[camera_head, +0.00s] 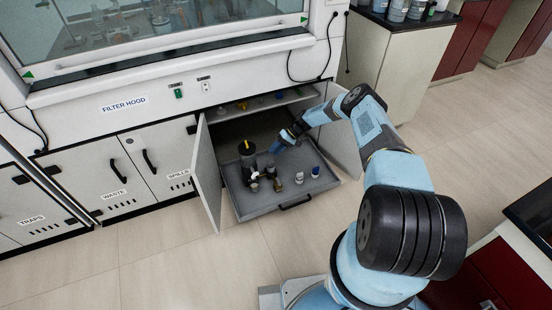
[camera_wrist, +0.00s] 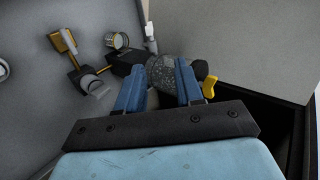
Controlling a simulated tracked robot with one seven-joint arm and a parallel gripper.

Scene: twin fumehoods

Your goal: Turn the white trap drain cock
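A dark upright cylinder with a yellow top (camera_head: 247,153) stands at the left of the pulled-out tray. A small white fitting (camera_head: 255,176) is low at its front. In the wrist view the dark trap body (camera_wrist: 172,72) with a yellow lever (camera_wrist: 210,86) lies just beyond my fingertips. My gripper (camera_head: 283,143) is over the tray, right of the dark cylinder. In the wrist view my gripper (camera_wrist: 158,78) has its two blue fingers apart. A pale patch shows between them; I cannot tell whether it is the drain cock or whether a finger touches it.
A brass-and-black valve (camera_wrist: 70,48) shows left in the wrist view. Open cabinet doors (camera_head: 206,172) flank the tray.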

